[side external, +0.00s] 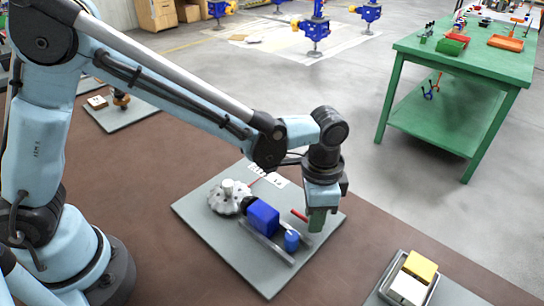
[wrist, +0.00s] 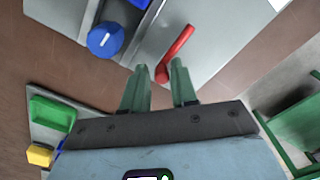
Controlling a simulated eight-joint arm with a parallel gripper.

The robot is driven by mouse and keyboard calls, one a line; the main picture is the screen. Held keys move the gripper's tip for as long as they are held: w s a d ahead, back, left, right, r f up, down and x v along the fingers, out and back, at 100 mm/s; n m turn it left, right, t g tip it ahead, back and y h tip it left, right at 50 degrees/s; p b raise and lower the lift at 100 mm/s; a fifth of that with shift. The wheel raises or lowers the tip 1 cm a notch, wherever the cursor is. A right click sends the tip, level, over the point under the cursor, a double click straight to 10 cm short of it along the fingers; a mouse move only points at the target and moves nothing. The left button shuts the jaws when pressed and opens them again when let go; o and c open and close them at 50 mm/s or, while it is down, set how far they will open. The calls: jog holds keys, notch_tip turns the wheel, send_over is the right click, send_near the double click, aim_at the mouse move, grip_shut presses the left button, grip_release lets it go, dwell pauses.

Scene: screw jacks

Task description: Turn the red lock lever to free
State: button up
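The red lock lever (wrist: 176,50) is a short red bar on the grey plate (wrist: 222,38). In the wrist view it slants from upper right down to a rounded end near the gap between my fingertips. In the side view the red lever (side external: 299,215) shows just left of my gripper (side external: 317,222), which points down over the plate's right part. In the wrist view the two green fingers of my gripper (wrist: 160,80) stand apart with nothing held between them. Whether they touch the lever cannot be told.
A blue block (side external: 263,217) on rails and a blue knob (side external: 291,240) stand left of my gripper; the knob also shows in the wrist view (wrist: 105,40). A grey toothed wheel (side external: 229,197) is farther left. A tray with yellow and white blocks (side external: 409,279) lies at lower right.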

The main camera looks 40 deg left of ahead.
jog(key=shift+o, duration=0.9)
jog(key=shift+r, duration=0.15)
notch_tip(320, 180, up, 12)
jog(key=s+a+n+t, duration=0.3)
jog(key=a+n, duration=0.1)
jog(key=a, duration=0.6)
jog(key=s+a+f+n+t, duration=0.1)
jog(key=s+a+n+t, duration=0.3)
jog(key=a, duration=0.7)
jog(key=shift+s+a+f+n, duration=0.15)
jog(key=shift+a+f+n, duration=0.1)
jog(key=shift+n, duration=0.35)
